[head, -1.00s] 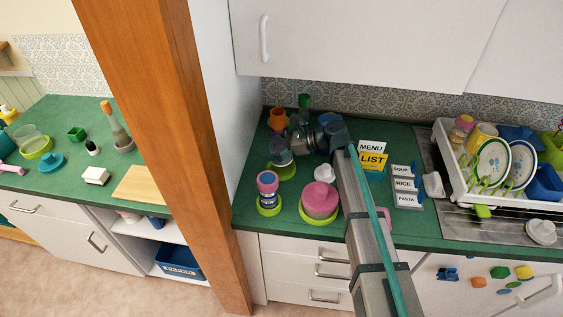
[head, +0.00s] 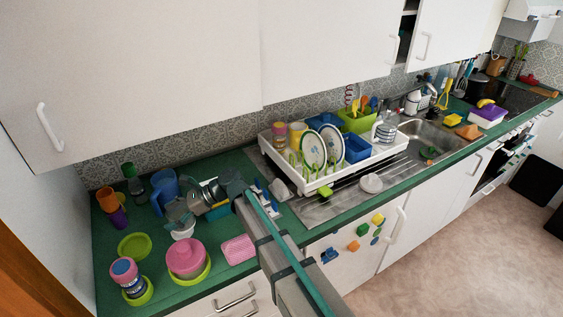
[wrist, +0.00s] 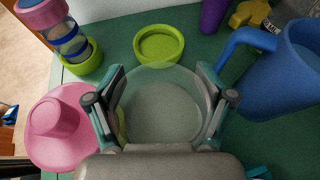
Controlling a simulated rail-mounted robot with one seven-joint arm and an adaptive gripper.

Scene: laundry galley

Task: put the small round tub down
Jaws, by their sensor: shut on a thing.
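The small round tub (wrist: 165,112) is pale and see-through, with a wide round rim. My gripper (wrist: 163,98) is shut on it, one finger on each side. In the head view my gripper (head: 178,214) is low over the left part of the counter, with a pale round shape under it that seems to be the tub. I cannot tell whether its base touches the counter. A bare lime green round dish (wrist: 160,45) lies just beyond the tub; in the head view this dish (head: 134,246) is left of my gripper.
A pink lidded tub (head: 187,258) and a banded jar (head: 124,271) stand on lime dishes near the front edge. A blue jug (wrist: 280,78) stands close on the right in the wrist view. A pink tray (head: 238,250) and a dish rack (head: 330,165) are further right.

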